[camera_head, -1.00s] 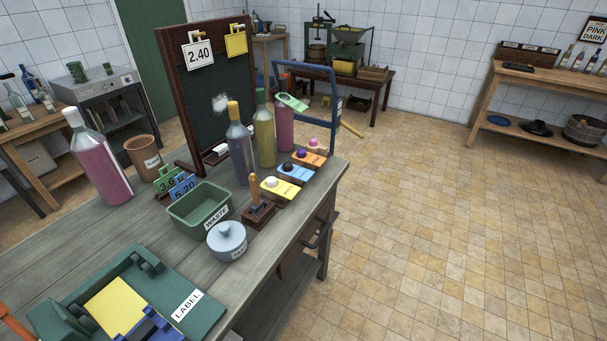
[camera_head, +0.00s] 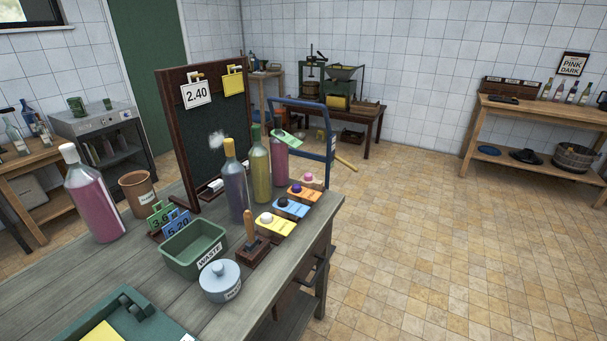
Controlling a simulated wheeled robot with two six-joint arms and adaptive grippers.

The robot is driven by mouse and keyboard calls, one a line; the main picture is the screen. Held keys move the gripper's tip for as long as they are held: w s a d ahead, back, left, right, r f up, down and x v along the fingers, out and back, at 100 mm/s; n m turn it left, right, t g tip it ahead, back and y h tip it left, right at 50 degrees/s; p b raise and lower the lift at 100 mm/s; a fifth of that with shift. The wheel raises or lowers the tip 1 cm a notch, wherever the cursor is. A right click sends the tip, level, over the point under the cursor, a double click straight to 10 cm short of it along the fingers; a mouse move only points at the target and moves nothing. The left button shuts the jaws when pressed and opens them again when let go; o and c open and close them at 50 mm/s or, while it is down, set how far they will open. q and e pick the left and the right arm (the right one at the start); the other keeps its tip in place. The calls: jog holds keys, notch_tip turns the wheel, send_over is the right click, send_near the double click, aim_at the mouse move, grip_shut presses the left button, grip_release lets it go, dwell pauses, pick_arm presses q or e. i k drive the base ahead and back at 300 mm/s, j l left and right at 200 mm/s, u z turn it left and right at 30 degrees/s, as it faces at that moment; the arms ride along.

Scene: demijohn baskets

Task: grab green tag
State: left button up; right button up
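A green tag (camera_head: 160,217) with a number starting "3.6" stands upright in a small dark holder on the grey table. A blue tag (camera_head: 177,224) reading "5.20" stands in front of it and hides part of it. A paler green tag (camera_head: 287,143) hangs at an angle on the neck of a pink bottle (camera_head: 279,165), behind a yellow-green bottle (camera_head: 260,172). Neither of my grippers shows in the head view.
A green WASTE bin (camera_head: 180,264), a lidded pot (camera_head: 220,289) and a brown cup (camera_head: 138,192) stand near the tags. A large pink bottle (camera_head: 95,205) is at left. A chalkboard (camera_head: 210,130) rises behind. The floor (camera_head: 430,270) at right is clear.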

aim_at(291, 142)
jog(key=i+l+u, duration=0.1)
jog(key=u, duration=0.35)
jog(key=l+u, duration=0.2)
jog(key=u, duration=0.3)
jog(key=i+l+u, duration=0.1)
jog(key=u, duration=0.35)
jog(key=l+u, duration=0.25)
jog(key=l, duration=0.65)
jog(key=k+l+u, duration=0.2)
jog(key=l, duration=0.7)
jog(key=i+l, duration=0.05)
jog(key=i, duration=0.05)
